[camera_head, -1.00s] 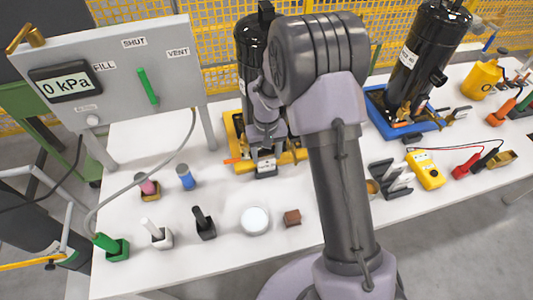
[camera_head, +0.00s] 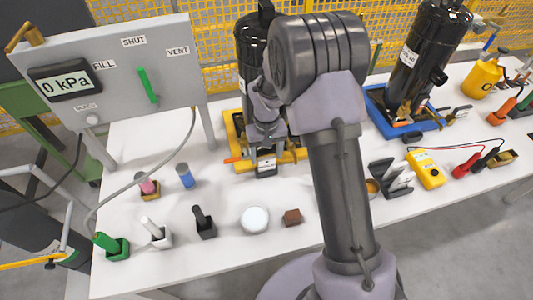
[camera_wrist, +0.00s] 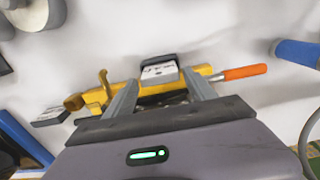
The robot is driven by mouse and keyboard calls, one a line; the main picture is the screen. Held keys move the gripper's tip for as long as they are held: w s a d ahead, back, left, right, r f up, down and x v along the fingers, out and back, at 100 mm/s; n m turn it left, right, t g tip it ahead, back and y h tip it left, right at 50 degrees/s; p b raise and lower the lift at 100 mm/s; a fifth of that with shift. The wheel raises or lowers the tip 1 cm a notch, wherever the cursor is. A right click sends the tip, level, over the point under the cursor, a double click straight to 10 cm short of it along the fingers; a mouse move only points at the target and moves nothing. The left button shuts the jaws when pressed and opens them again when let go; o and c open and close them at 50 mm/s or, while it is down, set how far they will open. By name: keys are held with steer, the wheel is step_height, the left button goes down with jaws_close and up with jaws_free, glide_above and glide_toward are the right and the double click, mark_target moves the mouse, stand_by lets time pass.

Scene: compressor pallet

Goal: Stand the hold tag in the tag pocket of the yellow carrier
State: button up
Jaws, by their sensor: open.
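The hold tag (camera_head: 266,165) shows a white printed face at the front edge of the yellow carrier (camera_head: 243,167). In the wrist view the tag (camera_wrist: 159,71) sits in a dark surround on the outer side of the carrier's yellow bar (camera_wrist: 95,97). The dark surround looks like the tag pocket, but I cannot tell how deep the tag sits. My gripper (camera_head: 266,148) is above the carrier's front edge, just behind the tag. In the wrist view its two fingers (camera_wrist: 161,80) are spread apart, with the tag beyond and between their tips and nothing gripped.
A black compressor (camera_head: 247,65) stands on the yellow carrier behind my gripper. An orange-handled tool (camera_wrist: 245,72) extends from the carrier's side. A blue carrier (camera_head: 375,103) with another compressor stands right. Small holders and a white round lid (camera_head: 255,219) stand in front.

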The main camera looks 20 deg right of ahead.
steer(key=shift+r+p, duration=2.6)
steer(key=shift+r, duration=0.9)
steer(key=shift+r, duration=0.15)
steer(key=s+a+r+m+t, duration=0.15)
steer(key=s+r, duration=0.35)
steer(key=r, duration=0.5)
steer(key=s+r+m+t, duration=0.1)
steer(key=s+r+t, duration=0.1)
steer(key=s+r, duration=0.5)
steer(key=s+a+r+m+t+y, duration=0.1)
steer(key=s+r, duration=0.2)
steer(key=s, duration=0.3)
steer(key=s+a+r+m+t+y+b, duration=0.1)
steer(key=s+r, duration=0.3)
steer(key=s, duration=0.3)
steer(key=shift+a, duration=0.2)
steer(key=shift+s, duration=0.1)
